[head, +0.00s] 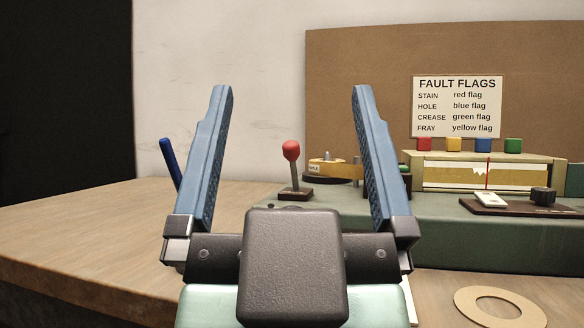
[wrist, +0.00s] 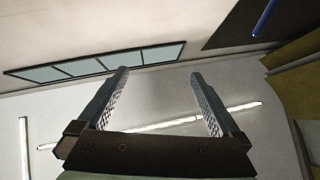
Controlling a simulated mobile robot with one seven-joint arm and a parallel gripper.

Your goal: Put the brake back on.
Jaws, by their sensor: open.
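A lever with a red knob (head: 291,150) stands nearly upright on a small dark base, between my gripper's fingers in the head view but behind them. A blue rod (head: 169,158) leans up to the left, partly hidden by my left finger; a blue rod also shows at the top right of the wrist view (wrist: 265,18). No label shows which is the brake. My gripper (head: 292,88) is wide open and empty, its blue fingers pointing up. In the wrist view, my gripper (wrist: 158,72) faces the ceiling and touches nothing.
A green bench (head: 450,237) carries a tape spool (head: 333,169), a lit tape window (head: 450,175), several coloured flag blocks and a dark plate with a black knob (head: 543,195). A cardboard ring (head: 499,306) lies at front right. The wooden table (head: 90,233) is clear at left.

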